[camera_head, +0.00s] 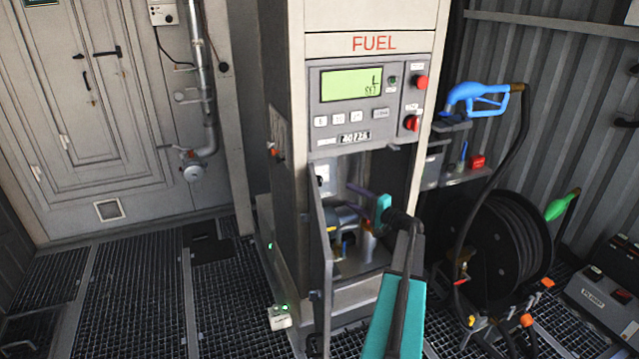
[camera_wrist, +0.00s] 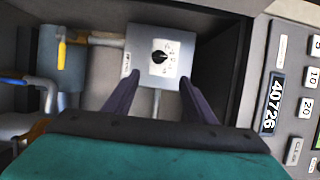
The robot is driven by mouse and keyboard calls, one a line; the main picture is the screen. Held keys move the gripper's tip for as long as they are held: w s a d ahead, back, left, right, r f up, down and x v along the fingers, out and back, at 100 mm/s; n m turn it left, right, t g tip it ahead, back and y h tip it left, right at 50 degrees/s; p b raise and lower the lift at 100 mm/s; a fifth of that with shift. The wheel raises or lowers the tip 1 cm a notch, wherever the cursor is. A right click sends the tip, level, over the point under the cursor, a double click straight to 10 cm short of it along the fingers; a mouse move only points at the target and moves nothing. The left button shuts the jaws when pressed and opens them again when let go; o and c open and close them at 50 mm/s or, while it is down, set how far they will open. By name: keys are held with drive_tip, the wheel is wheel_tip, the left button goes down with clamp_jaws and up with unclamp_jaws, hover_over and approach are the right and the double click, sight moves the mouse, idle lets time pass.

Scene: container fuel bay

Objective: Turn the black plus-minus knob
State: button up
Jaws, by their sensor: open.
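The black knob (camera_wrist: 159,57) sits on a white dial plate on a grey box (camera_wrist: 140,42) in the wrist view. The markings around it are too small to read. The box also shows inside the open lower cabinet of the pump in the head view (camera_head: 323,172). My gripper (camera_wrist: 158,80) is open, with one dark purple finger on each side below the knob in the picture. Nothing is between the fingers. In the head view my gripper (camera_head: 370,200) reaches into the cabinet, and its fingers point toward the box. Contact with the knob cannot be seen.
Pipes with yellow and blue handles (camera_wrist: 38,82) lie left of the box in the wrist view. The open cabinet door (camera_head: 322,250) stands left of my arm. The keypad panel (camera_head: 352,105) is above. A hose reel (camera_head: 505,240) and blue nozzle (camera_head: 475,98) are at right.

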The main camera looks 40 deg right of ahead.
drive_tip(key=shift+w+a, duration=0.2)
drive_tip(key=shift+w, duration=0.05)
drive_tip(key=p, duration=0.4)
approach(319, 181)
drive_tip(key=w, duration=0.5)
drive_tip(key=w+d, duration=0.1)
drive_tip(key=w, duration=0.1)
drive_tip(key=shift+w+f, duration=0.35)
drive_tip(key=shift+w, duration=0.05)
drive_tip(key=c, duration=1)
drive_tip(key=shift+d+r, duration=0.1)
drive_tip(key=shift+d, duration=0.25)
drive_tip(key=shift+c, duration=0.2)
drive_tip(key=shift+a, duration=0.3)
